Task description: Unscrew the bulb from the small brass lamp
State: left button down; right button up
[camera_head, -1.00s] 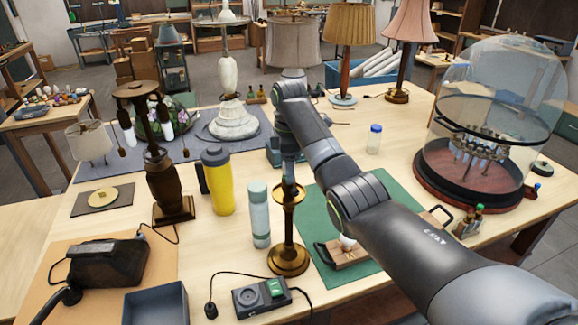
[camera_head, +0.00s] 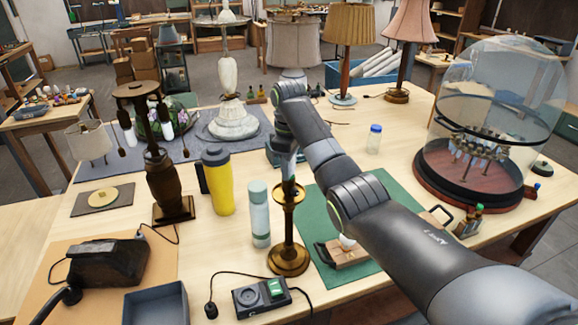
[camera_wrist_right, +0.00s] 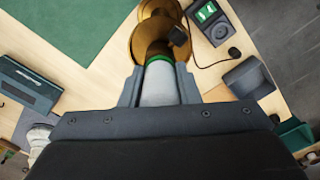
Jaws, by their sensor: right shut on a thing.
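The small brass lamp (camera_head: 289,258) stands upright at the front middle of the table. In the right wrist view its brass dish (camera_wrist_right: 142,42) is just beyond my fingertips. My right gripper (camera_head: 288,172) is over the top of the lamp, pointing down. In the right wrist view my right gripper (camera_wrist_right: 160,82) is shut on the pale bulb (camera_wrist_right: 160,88), with one finger on each side. A green band rings the bulb's end at the dark lamp neck. The bulb appears in line with the neck; I cannot tell whether its thread is engaged. My left gripper is out of view.
A pale green bottle (camera_head: 259,215) and a yellow flask (camera_head: 217,180) stand close left of the lamp. A switch box (camera_head: 262,297) lies in front. A green mat (camera_head: 320,205) with a wooden handled tray (camera_head: 348,254) is on the right, and a glass dome (camera_head: 500,90) beyond it.

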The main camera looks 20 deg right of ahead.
jog(key=n, duration=0.7)
jog(key=shift+r, duration=0.1)
jog(key=shift+n, duration=0.5)
jog(key=n, duration=0.5)
jog(key=shift+n, duration=0.4)
jog(key=shift+w+n, duration=0.1)
jog(key=shift+n, duration=1)
jog(key=n, duration=0.8)
